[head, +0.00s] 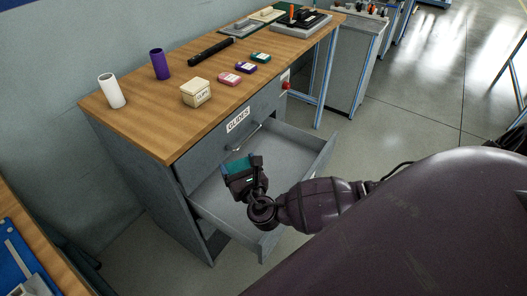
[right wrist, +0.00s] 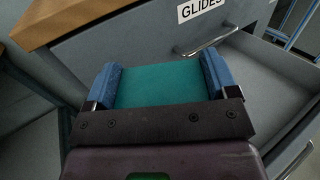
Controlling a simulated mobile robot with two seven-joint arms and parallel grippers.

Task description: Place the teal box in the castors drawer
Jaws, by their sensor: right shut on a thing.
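My right gripper (head: 243,172) is shut on the teal box (head: 238,165). In the right wrist view the teal box (right wrist: 160,83) lies between the two blue finger pads. An open grey drawer (head: 215,217) is pulled out under the drawer labelled GLIDES (head: 222,135). The gripper and box are over the open drawer near its left part; their exact height above its floor is hard to tell. The open drawer's own label is not visible, so I cannot read whether it says castors. The drawer looks empty where it shows. My left gripper is not in view.
The wooden cabinet top (head: 150,125) carries a white cylinder (head: 111,91), a purple cylinder (head: 160,64), a cream box (head: 195,92), a black tube (head: 211,50) and small pink, purple and green boxes. The GLIDES drawer handle (right wrist: 205,44) sits just above the open drawer.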

